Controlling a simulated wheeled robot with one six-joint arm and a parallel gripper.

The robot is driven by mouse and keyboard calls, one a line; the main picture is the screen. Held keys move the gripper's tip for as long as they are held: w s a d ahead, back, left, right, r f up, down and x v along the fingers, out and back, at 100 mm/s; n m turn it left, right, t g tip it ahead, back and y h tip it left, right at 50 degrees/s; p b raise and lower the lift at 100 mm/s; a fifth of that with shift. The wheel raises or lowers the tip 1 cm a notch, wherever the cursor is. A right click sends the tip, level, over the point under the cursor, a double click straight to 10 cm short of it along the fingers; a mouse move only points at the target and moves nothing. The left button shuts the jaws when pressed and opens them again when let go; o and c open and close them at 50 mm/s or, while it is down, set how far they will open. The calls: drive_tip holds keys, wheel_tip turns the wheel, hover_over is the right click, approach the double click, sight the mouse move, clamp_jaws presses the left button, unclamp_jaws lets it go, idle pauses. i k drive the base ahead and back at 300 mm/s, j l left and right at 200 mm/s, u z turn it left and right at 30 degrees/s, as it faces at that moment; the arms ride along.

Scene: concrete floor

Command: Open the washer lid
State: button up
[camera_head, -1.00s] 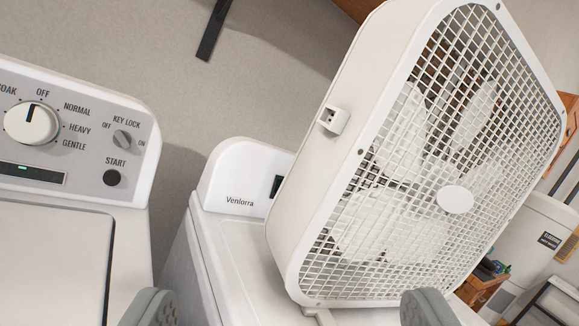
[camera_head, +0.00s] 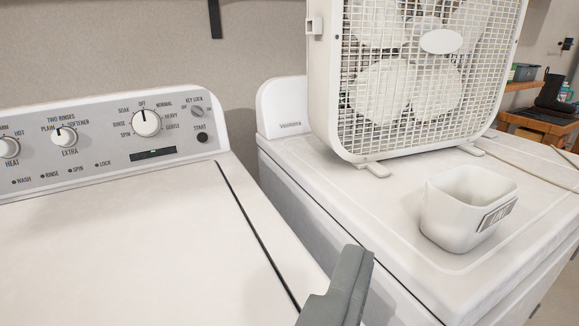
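The washer (camera_head: 110,130) with its control panel fills the left of the view. Its flat white lid (camera_head: 130,245) lies closed, with a dark seam along its right edge. A grey finger of my gripper (camera_head: 340,290) shows at the bottom centre, in front of the washer's right side. I cannot make out a separate second finger, so whether the gripper is open or shut is unclear. Whether the finger touches the washer is also unclear.
A second white appliance (camera_head: 320,165) stands close to the washer's right. On it are a box fan (camera_head: 335,100) and a small white bin (camera_head: 455,215). Shelves with items (camera_head: 535,120) are at the far right. A plain wall is behind.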

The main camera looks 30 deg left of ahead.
sight(175, 246)
drive_tip(key=u, duration=1.6)
drive_tip(key=k+l, duration=0.1)
drive_tip(key=k, duration=0.3)
drive_tip(key=k+l+u, duration=0.1)
drive_tip(key=k, duration=0.35)
